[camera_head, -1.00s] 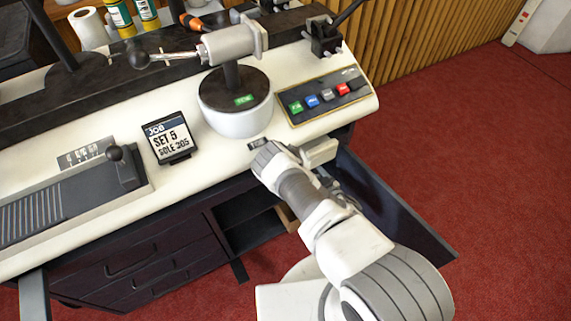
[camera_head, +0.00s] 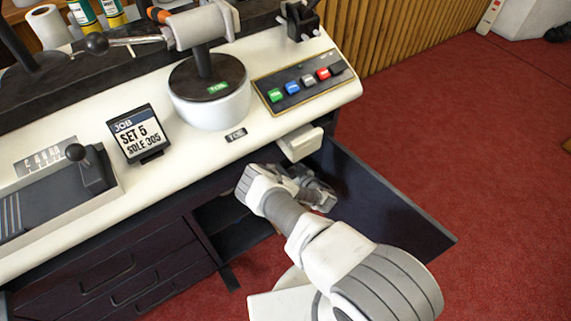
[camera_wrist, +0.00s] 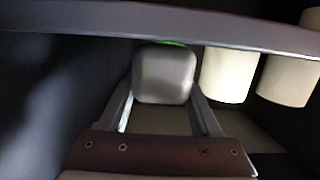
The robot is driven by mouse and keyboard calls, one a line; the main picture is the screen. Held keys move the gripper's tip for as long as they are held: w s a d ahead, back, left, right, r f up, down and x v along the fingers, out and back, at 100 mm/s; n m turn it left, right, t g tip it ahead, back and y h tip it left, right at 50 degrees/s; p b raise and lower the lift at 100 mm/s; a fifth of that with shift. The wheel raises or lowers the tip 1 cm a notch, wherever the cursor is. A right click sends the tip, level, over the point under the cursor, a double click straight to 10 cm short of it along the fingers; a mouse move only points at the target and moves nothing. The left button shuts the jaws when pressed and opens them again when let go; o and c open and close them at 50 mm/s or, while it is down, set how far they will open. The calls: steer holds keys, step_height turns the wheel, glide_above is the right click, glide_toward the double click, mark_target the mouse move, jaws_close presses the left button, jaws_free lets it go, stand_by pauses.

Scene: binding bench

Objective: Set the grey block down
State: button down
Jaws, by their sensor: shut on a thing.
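The grey block (camera_wrist: 164,76) has rounded corners and sits between the two fingers of my gripper (camera_wrist: 163,100) in the wrist view. The gripper is shut on it. A thin green strip shows along its upper edge. In the head view my gripper (camera_head: 315,192) is below the front edge of the bench, near the open cupboard; the block cannot be made out there. Whether the block touches a surface beneath it I cannot tell.
A dark edge (camera_wrist: 200,27) crosses the top of the wrist view. Two cream cylinders (camera_wrist: 228,75) (camera_wrist: 288,80) stand right of the block. The open dark door (camera_head: 385,205) is right of my arm. A pale box (camera_head: 300,143) juts out under the bench top (camera_head: 190,180).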

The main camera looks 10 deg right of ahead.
steer(key=shift+f, duration=0.1)
steer(key=shift+c, duration=0.4)
jaws_free()
steer(key=p+v, duration=0.4)
steer(key=v, duration=0.8)
